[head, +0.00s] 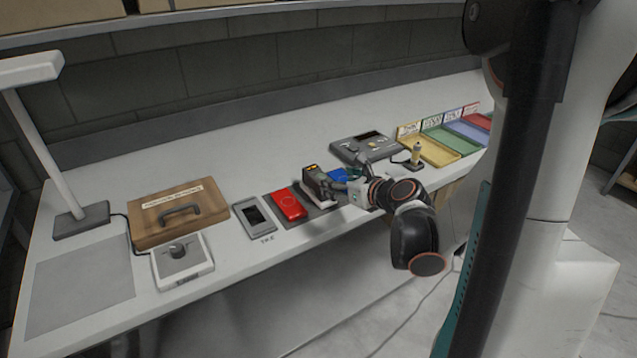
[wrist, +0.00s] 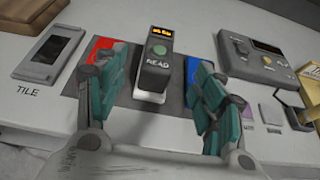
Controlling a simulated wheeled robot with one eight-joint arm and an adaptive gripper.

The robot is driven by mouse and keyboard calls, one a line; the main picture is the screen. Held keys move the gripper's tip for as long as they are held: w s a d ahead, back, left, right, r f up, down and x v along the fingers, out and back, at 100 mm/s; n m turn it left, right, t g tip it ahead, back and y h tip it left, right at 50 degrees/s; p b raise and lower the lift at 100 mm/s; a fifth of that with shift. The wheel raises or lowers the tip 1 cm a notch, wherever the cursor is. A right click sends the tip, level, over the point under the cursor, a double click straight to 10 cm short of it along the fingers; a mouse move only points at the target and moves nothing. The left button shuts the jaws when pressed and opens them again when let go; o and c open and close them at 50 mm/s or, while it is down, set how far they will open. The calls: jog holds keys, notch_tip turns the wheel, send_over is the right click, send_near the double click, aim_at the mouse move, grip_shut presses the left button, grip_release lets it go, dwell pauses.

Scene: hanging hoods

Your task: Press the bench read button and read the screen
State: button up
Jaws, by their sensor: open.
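The screen's characters are too small to read. In the head view the reader (head: 318,186) stands on a dark mat, its near side beside my gripper. My gripper (wrist: 158,92) is open, with teal fingers to the left and right of the reader in the wrist view. Nothing is held. I cannot tell whether a finger touches the reader.
A red block (head: 289,204) and a blue block (head: 341,175) flank the reader. A grey tile holder (head: 254,219), a wooden case (head: 178,214) and a knob box (head: 182,262) lie left. A control panel (head: 348,151) and coloured trays (head: 431,151) lie right. The back bench is clear.

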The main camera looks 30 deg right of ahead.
grip_shut()
dwell(1.4)
